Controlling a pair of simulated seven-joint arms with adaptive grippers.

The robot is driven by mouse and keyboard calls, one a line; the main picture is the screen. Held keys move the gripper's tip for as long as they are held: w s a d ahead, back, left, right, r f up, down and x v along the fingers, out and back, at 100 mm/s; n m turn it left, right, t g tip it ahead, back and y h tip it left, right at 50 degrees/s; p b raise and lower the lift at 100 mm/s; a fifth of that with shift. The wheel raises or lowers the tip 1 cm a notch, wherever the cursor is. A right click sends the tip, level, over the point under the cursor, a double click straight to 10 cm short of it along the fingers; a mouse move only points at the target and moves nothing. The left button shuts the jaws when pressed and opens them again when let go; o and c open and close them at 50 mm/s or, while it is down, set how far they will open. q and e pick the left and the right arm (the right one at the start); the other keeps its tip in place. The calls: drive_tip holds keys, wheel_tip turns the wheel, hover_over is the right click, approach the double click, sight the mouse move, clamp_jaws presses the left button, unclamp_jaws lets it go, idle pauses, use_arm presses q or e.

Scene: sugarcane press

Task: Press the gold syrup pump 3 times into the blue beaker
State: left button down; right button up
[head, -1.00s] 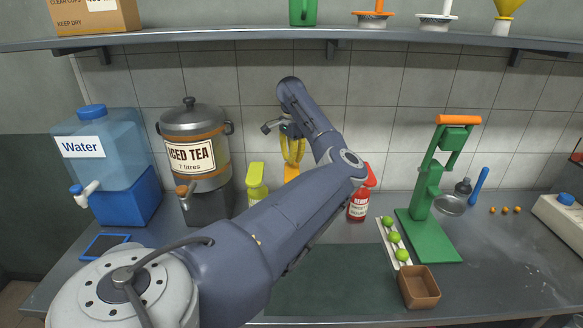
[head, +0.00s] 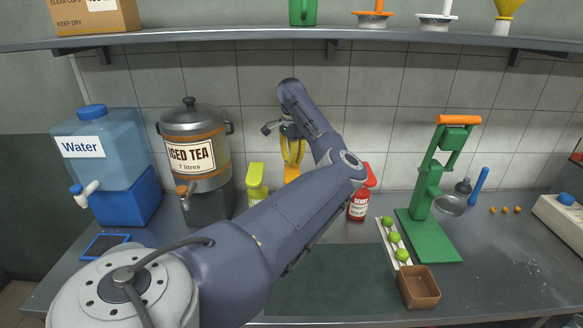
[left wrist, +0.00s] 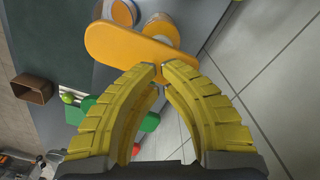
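My left gripper (head: 292,152) has yellow fingers pointing down, just above the gold syrup pump (head: 291,173). In the left wrist view the fingertips (left wrist: 156,74) are together with nothing held between them. The pump's flat gold head (left wrist: 128,42) lies at or just beyond the tips; I cannot tell whether they touch. A round blue-and-white rim with amber inside, apparently the blue beaker (left wrist: 134,10), shows beside the pump head. My left arm hides the beaker and the lower part of the pump in the head view. My right gripper is not in view.
A yellow-green bottle (head: 256,184) stands left of the pump and a red bottle (head: 358,204) right of it. The green press (head: 424,195), limes (head: 394,237) and brown box (head: 419,287) are farther right. A shelf (head: 230,39) runs above.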

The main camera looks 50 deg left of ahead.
sight(292, 168)
use_arm(q)
drive_tip(key=shift+f, duration=0.65)
drive_tip(key=shift+f, duration=0.4)
drive_tip(key=shift+f, duration=0.35)
drive_tip(key=shift+f, duration=1.45)
drive_tip(key=shift+r, duration=3.1)
wheel_tip(292, 168, up, 6)
